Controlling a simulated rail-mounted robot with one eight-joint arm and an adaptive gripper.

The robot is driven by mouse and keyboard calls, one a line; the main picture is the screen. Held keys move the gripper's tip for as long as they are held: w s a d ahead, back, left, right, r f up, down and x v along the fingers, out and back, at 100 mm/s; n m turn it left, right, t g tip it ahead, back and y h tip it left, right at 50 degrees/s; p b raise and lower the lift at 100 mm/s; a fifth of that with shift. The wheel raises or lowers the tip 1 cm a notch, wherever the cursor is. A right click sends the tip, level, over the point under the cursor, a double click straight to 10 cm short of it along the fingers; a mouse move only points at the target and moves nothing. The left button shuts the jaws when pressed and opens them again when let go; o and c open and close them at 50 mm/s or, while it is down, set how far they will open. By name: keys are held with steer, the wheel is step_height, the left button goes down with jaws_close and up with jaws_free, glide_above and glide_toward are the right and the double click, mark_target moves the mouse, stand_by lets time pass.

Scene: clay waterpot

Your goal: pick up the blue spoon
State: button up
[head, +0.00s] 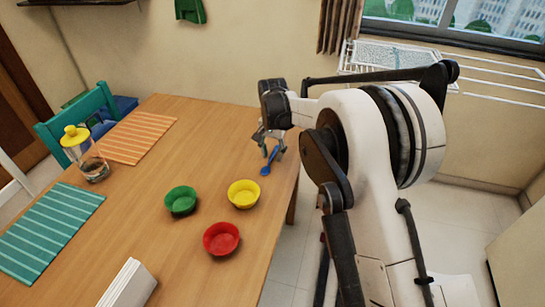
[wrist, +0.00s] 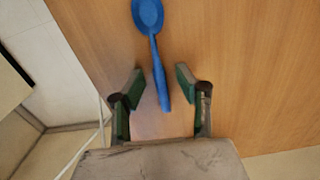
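The blue spoon (head: 268,163) lies on the wooden table (head: 215,135) near its right edge in the head view. In the wrist view the spoon (wrist: 155,50) has its bowl at the top and its handle running down between my fingers. My gripper (wrist: 158,88) is open, with one green-padded finger on each side of the handle and gaps on both sides. In the head view my gripper (head: 268,143) is over the table at the spoon, and part of the spoon is hidden by it. I cannot tell the exact height between the fingertips and the table.
Green (head: 181,200), yellow (head: 243,194) and red (head: 221,238) bowls stand nearer on the table. A jar with a yellow lid (head: 75,135), an orange mat (head: 138,135) and a teal mat (head: 45,230) are to the left. The table's right edge is close to the spoon.

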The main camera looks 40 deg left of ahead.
jaws_close()
steer(key=shift+r, duration=0.1)
